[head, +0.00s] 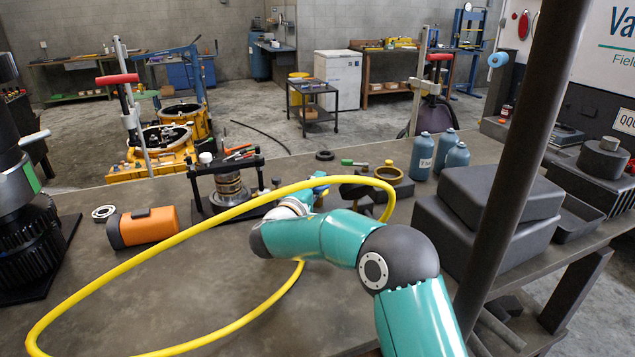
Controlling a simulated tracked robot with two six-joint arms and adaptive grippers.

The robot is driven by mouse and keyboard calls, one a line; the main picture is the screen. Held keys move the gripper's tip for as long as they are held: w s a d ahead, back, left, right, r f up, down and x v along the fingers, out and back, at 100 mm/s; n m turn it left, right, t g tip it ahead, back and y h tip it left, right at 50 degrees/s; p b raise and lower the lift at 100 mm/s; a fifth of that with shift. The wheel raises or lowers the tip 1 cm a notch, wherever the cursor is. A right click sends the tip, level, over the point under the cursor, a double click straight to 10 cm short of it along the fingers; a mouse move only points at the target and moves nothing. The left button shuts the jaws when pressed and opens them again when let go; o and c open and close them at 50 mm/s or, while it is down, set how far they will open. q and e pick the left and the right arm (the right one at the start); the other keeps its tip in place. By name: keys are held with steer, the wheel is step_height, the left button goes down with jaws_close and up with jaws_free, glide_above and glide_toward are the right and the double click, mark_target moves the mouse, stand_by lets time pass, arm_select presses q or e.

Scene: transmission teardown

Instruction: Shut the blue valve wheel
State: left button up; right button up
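A small light-blue round part (498,60) sticks out at the left edge of the dark wall panel at the upper right. It may be the blue valve wheel, but it is too small for me to make out a rim or spokes. No other blue wheel shows clearly. My teal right arm comes in from the bottom right, bends at a dark elbow and reaches over the bench, well apart from that blue part. Its wrist points away, and its gripper fingers cannot be made out. My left gripper is not in view.
A yellow hose loop (150,254) spans the bench around my forearm. An orange block (148,226), a clamped gear stack (229,187) and blue bottles (422,156) stand on the bench (225,270). Dark cases (483,232) and a dark post (520,140) are at the right.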

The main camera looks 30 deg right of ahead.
steer(key=shift+c, duration=0.3)
jaws_close()
